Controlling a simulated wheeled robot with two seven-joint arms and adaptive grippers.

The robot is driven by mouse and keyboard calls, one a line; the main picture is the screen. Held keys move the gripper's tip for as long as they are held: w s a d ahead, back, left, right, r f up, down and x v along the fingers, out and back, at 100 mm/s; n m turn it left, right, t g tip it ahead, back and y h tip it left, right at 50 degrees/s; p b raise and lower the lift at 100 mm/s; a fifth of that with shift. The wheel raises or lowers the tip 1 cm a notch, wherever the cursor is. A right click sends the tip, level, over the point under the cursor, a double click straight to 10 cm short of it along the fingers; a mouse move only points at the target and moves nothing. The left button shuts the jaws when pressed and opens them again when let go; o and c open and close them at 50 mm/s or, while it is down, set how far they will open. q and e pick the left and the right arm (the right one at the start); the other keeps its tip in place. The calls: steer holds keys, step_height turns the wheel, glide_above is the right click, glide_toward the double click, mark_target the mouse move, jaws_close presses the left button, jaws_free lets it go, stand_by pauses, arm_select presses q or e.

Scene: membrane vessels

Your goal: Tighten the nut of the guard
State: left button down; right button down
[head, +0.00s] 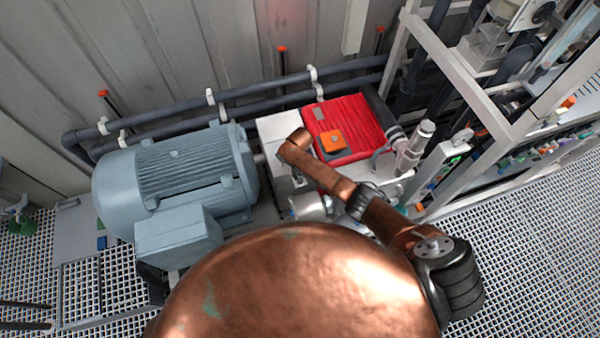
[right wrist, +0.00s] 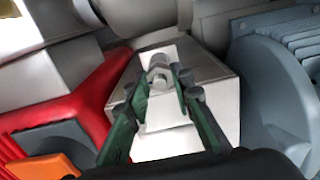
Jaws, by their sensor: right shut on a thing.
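The guard, a pale grey box-shaped cover (head: 278,128), sits between the blue-grey motor and the red unit. In the right wrist view the guard (right wrist: 222,98) has a sloped side and a light front face. A grey metal nut (right wrist: 158,74) stands on it. My right gripper (right wrist: 162,84) has its two dark green fingers around the nut and is shut on it; the fingers partly hide it. In the head view the right gripper (head: 298,181) is small and mostly hidden under my copper wrist. My left gripper is not in view.
The finned motor (head: 195,165) stands close on the left. The red unit (head: 355,125) with an orange square (head: 332,141) is close on the right. Dark pipes (head: 240,103) run along the wall behind. A white frame (head: 455,70) stands at the right. Grating (head: 520,215) lies clear at the right.

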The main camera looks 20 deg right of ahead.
stand_by(0.4)
steer(key=c, duration=1.7)
jaws_free()
step_height(320, 180, up, 12)
